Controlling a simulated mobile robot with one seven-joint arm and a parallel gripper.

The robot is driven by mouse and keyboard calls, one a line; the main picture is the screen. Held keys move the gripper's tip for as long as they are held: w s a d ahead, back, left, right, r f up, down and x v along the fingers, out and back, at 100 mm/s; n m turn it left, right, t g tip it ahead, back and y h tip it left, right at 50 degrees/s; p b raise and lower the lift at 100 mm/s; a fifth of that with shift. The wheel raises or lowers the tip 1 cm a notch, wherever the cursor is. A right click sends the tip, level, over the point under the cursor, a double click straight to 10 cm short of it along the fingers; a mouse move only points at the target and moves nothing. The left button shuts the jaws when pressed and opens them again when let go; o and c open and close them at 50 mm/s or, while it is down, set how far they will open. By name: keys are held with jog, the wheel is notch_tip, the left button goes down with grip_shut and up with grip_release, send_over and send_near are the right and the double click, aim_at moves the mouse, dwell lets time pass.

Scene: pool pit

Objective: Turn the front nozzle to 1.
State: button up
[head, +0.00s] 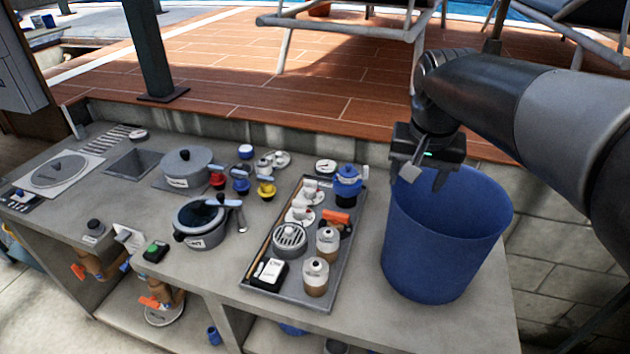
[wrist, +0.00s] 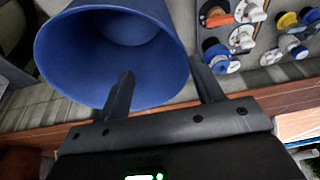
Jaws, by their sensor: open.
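No part in view can be read for certain as the front nozzle, and no number 1 is legible. Two brownish fittings with orange handles, a left one (head: 80,271) and a right one (head: 150,302), show below the counter's front edge at lower left. A small dark knob (head: 94,227) stands on the counter above them. My gripper (head: 425,178) is open and empty over the far rim of the blue bin (head: 440,255), far right of these parts. In the wrist view, my open fingers (wrist: 160,70) frame the rim of the bin (wrist: 60,60).
A tray (head: 322,286) with jars, cups and a blue pot lies in the middle of the counter. Left of it stand a grey lidded pot (head: 186,168) and a pan (head: 198,240). A green-topped block (head: 155,251) sits near the front edge. A chair (head: 350,28) stands behind.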

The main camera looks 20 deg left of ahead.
jog(key=w+a+f+g, duration=0.1)
jog(key=w+a+f, duration=0.1)
jog(key=w+a, duration=0.35)
jog(key=w+a+f+g, duration=0.1)
jog(key=w+a+f, duration=0.15)
jog(key=a, duration=0.55)
jog(key=g, duration=0.1)
send_over(299, 202)
notch_tip(299, 202, down, 7)
notch_tip(299, 202, down, 11)
jog(key=shift+w+r, duration=0.1)
jog(key=c, duration=1)
